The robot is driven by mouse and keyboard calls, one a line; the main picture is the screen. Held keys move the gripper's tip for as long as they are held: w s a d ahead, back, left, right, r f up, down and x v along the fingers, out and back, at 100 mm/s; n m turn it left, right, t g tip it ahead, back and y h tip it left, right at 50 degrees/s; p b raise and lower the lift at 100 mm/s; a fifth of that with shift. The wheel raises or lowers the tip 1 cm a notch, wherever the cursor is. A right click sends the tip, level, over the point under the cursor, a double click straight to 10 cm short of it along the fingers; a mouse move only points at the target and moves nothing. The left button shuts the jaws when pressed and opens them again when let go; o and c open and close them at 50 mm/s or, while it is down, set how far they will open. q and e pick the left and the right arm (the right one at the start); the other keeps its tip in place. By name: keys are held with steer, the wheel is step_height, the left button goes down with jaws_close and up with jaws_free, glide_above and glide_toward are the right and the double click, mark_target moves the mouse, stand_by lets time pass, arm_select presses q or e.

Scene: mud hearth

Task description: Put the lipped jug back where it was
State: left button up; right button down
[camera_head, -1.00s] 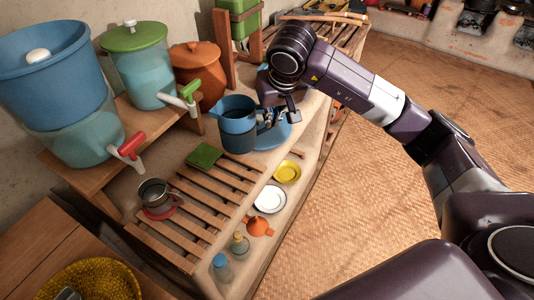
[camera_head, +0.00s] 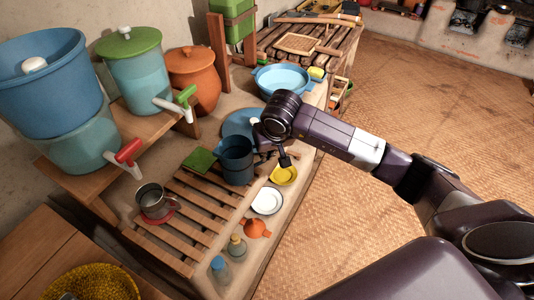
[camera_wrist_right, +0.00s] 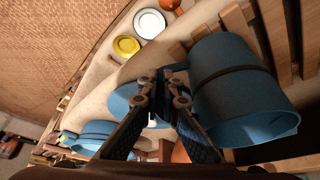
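The lipped jug (camera_head: 237,160), blue with a dark band, appears upright at the far end of the wooden slatted rack (camera_head: 190,235), beside a green block (camera_head: 200,160). I cannot tell whether it rests on the slats or hangs just above. My right gripper (camera_head: 266,158) is at the jug's right side, fingers closed together at its handle. In the right wrist view the jug (camera_wrist_right: 240,95) fills the right side, touching the fingertips (camera_wrist_right: 160,82); the grip on the handle is partly hidden. My left gripper is out of view.
A blue plate (camera_head: 238,122) lies just behind the jug. A yellow dish (camera_head: 284,175), white plate (camera_head: 267,201), orange item (camera_head: 256,228) and small bottles (camera_head: 221,270) line the right edge. A metal mug (camera_head: 152,197) stands left on the rack; middle slats are clear.

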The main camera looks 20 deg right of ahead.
steer(key=shift+f, duration=0.1)
steer(key=shift+f+b, duration=0.1)
steer(key=shift+b, duration=0.2)
steer(key=c, duration=2.2)
jaws_free()
steer(key=shift+o, duration=0.2)
steer(key=v, duration=1.2)
steer(key=shift+r, duration=0.25)
